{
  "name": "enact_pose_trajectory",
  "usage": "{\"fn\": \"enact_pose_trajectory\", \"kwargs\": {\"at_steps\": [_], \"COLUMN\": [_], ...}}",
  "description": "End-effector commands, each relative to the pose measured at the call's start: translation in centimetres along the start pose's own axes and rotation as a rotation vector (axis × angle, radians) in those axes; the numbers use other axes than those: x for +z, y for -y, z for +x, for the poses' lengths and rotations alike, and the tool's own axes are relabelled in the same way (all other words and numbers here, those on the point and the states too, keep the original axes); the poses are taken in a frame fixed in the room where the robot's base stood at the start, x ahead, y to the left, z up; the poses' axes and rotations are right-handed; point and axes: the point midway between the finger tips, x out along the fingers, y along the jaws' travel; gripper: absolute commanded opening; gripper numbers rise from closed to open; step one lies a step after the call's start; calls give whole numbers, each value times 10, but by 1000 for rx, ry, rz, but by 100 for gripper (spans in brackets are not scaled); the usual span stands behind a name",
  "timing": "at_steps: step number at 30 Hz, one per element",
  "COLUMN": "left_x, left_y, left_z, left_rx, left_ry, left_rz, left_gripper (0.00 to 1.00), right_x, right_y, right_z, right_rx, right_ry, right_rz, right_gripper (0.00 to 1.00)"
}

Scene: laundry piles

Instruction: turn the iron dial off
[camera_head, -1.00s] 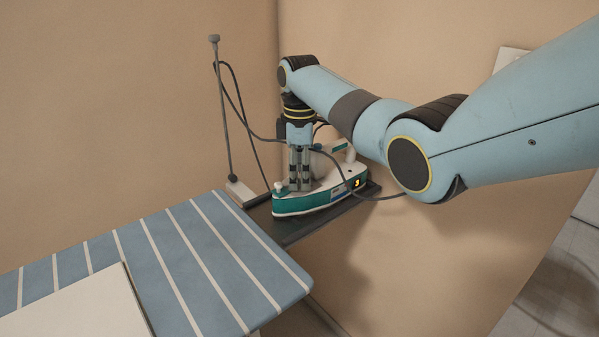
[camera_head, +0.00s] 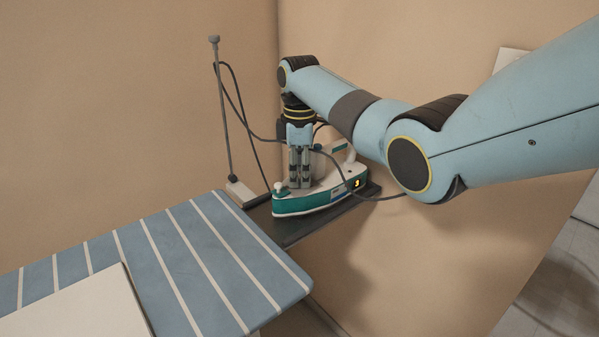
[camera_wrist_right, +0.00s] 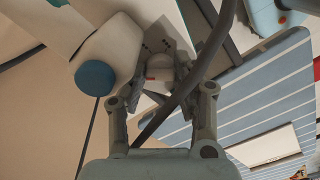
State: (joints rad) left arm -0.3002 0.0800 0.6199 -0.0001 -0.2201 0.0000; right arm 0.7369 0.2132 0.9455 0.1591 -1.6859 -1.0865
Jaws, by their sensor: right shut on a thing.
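The white and teal iron (camera_head: 312,204) stands on a dark shelf (camera_head: 300,229) at the end of the ironing board. A small orange display (camera_head: 356,184) glows on its right end. My right gripper (camera_head: 299,183) points down over the iron's top. In the right wrist view its fingers (camera_wrist_right: 160,82) are shut on a small pale dial (camera_wrist_right: 160,70) with a red mark. The dial is partly covered by the fingers and cord, so its exact setting is not readable. My left gripper is in neither view.
The blue striped ironing board (camera_head: 185,255) fills the lower left, with a flat white item (camera_head: 75,310) on it. A thin upright pole (camera_head: 224,120) stands behind the shelf. The iron's dark cord (camera_head: 262,137) loops past my gripper. Walls are close behind.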

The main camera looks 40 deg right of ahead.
Motion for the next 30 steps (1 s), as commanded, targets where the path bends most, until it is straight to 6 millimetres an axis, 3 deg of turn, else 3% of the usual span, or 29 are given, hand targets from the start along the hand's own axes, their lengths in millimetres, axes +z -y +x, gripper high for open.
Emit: {"fn": "enact_pose_trajectory", "kwargs": {"at_steps": [14,30], "left_x": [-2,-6], "left_y": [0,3], "left_z": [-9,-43], "left_rx": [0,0], "left_ry": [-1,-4], "left_rz": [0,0], "left_gripper": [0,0], "right_x": [0,-1], "right_y": [0,0], "right_z": [-2,-3], "right_rx": [-1,0], "right_ry": [0,-1], "right_rz": [-62,-449], "right_gripper": [0,0]}}
